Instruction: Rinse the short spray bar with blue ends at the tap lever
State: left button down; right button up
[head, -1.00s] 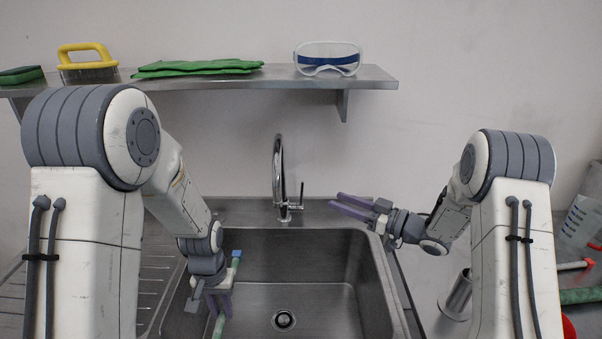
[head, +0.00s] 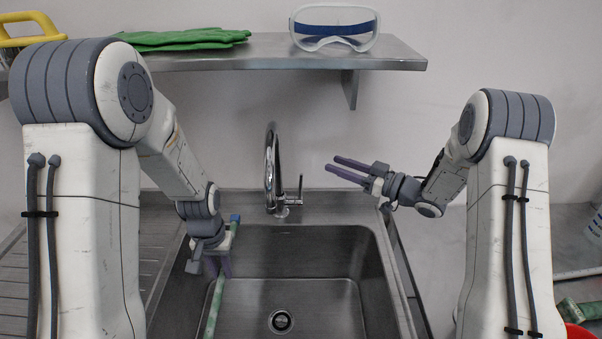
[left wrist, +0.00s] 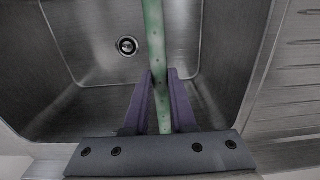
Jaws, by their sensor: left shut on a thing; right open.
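My left gripper (head: 218,264) is shut on the green spray bar (head: 215,306) over the left side of the sink. The bar's blue end (head: 235,218) shows above the gripper; its other end is out of view. In the left wrist view the bar (left wrist: 154,40) runs between the purple fingers (left wrist: 160,98). The tap (head: 270,170) stands behind the sink, with its lever (head: 300,190) upright on its right side. My right gripper (head: 345,168) is open and empty, its fingers pointing left toward the lever, apart from it.
The sink (head: 345,290) is otherwise empty, with a drain (head: 281,321) in its floor. A wall shelf (head: 300,56) holds goggles (head: 335,27), green gloves (head: 185,39) and a yellow-handled brush (head: 30,35). Other items, partly cut off, lie at the far right.

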pick_arm(q)
jog(key=shift+s+f, duration=0.2)
jog(key=shift+f, duration=0.45)
jog(key=shift+f+b, duration=0.25)
jog(key=shift+b, duration=0.15)
pick_arm(e)
jog(key=b, duration=0.5)
send_over(301, 197)
jog(key=f, duration=0.8)
jog(key=shift+w+f, duration=0.2)
jog(key=shift+f, duration=0.1)
pick_arm(q)
notch_tip(301, 197, down, 9)
jog(key=shift+f, duration=0.15)
jog(key=shift+d, duration=0.1)
pick_arm(e)
grip_shut()
